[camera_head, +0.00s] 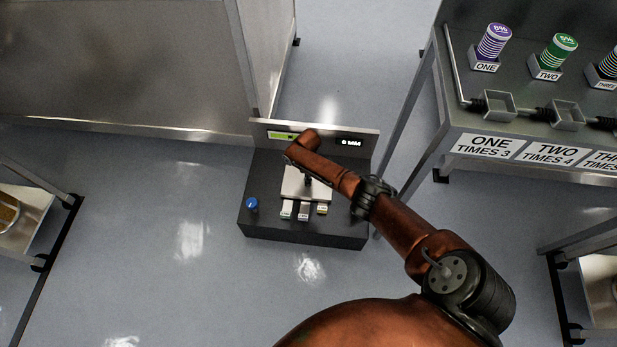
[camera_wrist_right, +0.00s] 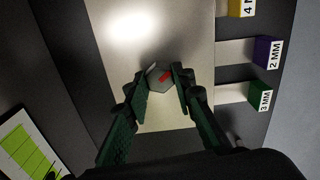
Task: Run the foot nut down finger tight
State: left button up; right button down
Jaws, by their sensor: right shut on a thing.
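The foot nut (camera_wrist_right: 160,78) is a grey hexagon with a red mark on top. It sits over the pale metal plate (camera_wrist_right: 180,40) of the dark bench unit (camera_head: 300,230). My right gripper (camera_wrist_right: 163,90) comes down from above with its two green-sided fingers on either side of the nut, shut on it. In the head view my right arm covers the nut, and only a dark bit of the gripper (camera_head: 308,181) shows over the plate. The thread under the nut is hidden. My left gripper is in neither view.
The unit has a blue knob (camera_head: 252,204), a green bar display (camera_head: 283,135) and a small digital readout (camera_head: 351,142). Tabs marked 2 MM (camera_wrist_right: 267,52), 3 MM (camera_wrist_right: 261,97) and 4 MM (camera_wrist_right: 243,8) line one plate side. A table with labelled cans (camera_head: 494,42) stands right.

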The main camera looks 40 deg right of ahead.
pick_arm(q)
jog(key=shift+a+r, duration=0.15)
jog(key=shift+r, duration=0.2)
pick_arm(e)
jog(key=shift+m, duration=0.7)
jog(key=c, duration=1.6)
grip_release()
notch_tip(320, 180, up, 12)
